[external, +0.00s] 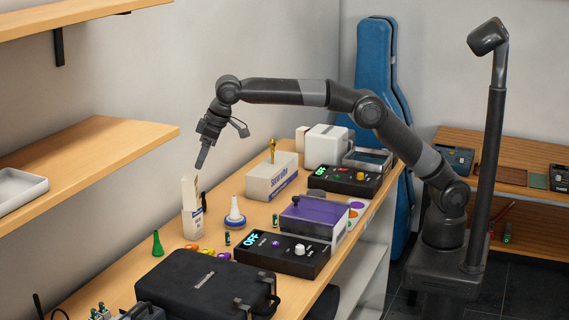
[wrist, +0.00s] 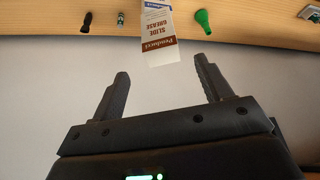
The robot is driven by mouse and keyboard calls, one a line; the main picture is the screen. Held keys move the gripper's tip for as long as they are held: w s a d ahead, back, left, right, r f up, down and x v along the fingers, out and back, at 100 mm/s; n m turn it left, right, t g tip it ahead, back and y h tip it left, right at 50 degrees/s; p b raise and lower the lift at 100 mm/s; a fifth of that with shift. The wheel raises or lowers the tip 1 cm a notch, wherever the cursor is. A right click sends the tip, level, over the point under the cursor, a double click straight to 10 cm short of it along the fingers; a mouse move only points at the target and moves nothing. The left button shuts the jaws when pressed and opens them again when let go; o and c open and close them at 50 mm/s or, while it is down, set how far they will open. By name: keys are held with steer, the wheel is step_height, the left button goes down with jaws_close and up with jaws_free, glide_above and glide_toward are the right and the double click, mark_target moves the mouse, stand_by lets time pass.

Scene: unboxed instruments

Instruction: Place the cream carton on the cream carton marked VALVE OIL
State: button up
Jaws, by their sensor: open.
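A tall cream carton (external: 191,208) stands upright near the wall side of the bench in the external view. In the wrist view a carton (wrist: 158,36) shows brown lettering reading SLIDE GREASE and a blue band. My gripper (external: 201,164) is above the upright carton, pointing down, fingers apart and empty. In the wrist view my gripper (wrist: 162,72) has its open fingers either side of the carton's near end, with no visible contact. No VALVE OIL lettering is legible, so I cannot tell which carton bears it.
A larger cream box (external: 270,180) with blue lettering stands behind. A white funnel-shaped piece (external: 235,217), green cone (external: 157,245), black case (external: 205,285), black control box (external: 282,253) and purple-topped box (external: 313,217) crowd the bench. A wooden shelf (external: 90,155) juts out at left.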

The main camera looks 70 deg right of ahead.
steer(key=s+d+r+m, duration=0.1)
steer(key=s+d+r, duration=0.3)
steer(key=d, duration=0.5)
steer(key=s+d+r, duration=0.2)
steer(key=s+d, duration=0.4)
steer(key=d, duration=0.3)
steer(key=s+d+r+m, duration=0.1)
steer(key=s+d+r, duration=0.3)
steer(key=d, duration=0.5)
steer(key=s+d+f, duration=0.5)
steer(key=s, duration=0.4)
steer(key=s+d+f+m+t+h, duration=0.1)
steer(key=s+d+f, duration=0.3)
steer(key=s, duration=0.5)
steer(key=s+d+f+m, duration=0.1)
steer(key=s+d+f, duration=0.4)
steer(key=s, duration=0.4)
steer(key=shift+s+d+f+t+h, duration=0.3)
steer(key=shift+s+d+f+h, duration=0.1)
steer(key=shift+f, duration=0.25)
steer(key=shift+c, duration=0.3)
